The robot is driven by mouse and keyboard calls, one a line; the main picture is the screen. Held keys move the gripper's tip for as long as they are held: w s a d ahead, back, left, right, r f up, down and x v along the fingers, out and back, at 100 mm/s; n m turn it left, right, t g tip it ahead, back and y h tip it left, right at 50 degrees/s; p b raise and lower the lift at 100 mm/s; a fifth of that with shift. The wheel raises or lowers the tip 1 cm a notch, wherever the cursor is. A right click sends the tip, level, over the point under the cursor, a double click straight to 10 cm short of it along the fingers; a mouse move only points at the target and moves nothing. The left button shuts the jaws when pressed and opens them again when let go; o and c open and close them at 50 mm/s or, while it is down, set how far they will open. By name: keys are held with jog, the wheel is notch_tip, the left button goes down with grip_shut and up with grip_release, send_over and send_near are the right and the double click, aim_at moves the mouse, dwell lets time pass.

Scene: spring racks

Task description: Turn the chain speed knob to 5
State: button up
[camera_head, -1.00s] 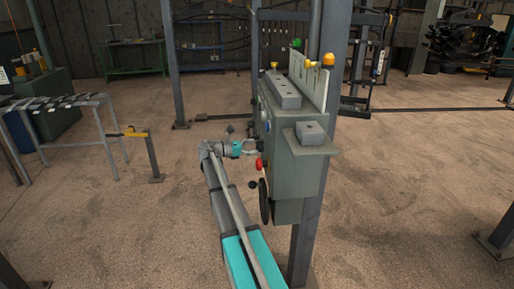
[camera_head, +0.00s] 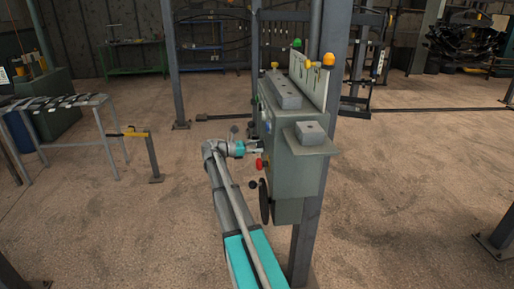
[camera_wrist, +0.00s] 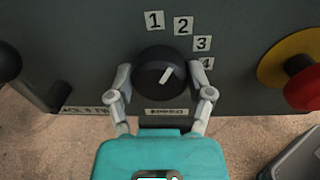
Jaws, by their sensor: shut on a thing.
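The chain speed knob (camera_wrist: 150,62) is round and black with a white pointer mark, on the grey panel in the wrist view. The mark points up and right, between the printed 2 (camera_wrist: 183,26) and 3 (camera_wrist: 202,43). A 1 (camera_wrist: 154,20) is at upper left; a 4 (camera_wrist: 206,63) is partly covered by my right finger. No 5 shows. My gripper (camera_wrist: 160,79) has its fingers on the left and right sides of the knob, shut on it. In the head view my gripper (camera_head: 256,149) meets the left side of the grey cabinet (camera_head: 294,170); the knob is not distinct there.
A red button on a yellow disc (camera_wrist: 286,58) is right of the knob. A black lever (camera_wrist: 8,62) is at the panel's left. A black handwheel (camera_head: 265,202) hangs below on the cabinet. Open floor lies left of my arm.

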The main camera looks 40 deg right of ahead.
jog(key=shift+w, duration=0.1)
jog(key=shift+m, duration=0.3)
jog(key=m, duration=0.3)
jog(key=shift+d+b, duration=0.1)
jog(key=shift+b, duration=0.2)
jog(key=m, duration=0.5)
jog(key=shift+h, duration=0.3)
jog(key=m+g, duration=0.1)
jog(key=m, duration=0.3)
jog(key=shift+m+b, duration=0.4)
jog(key=m, duration=0.5)
jog(key=shift+f, duration=0.1)
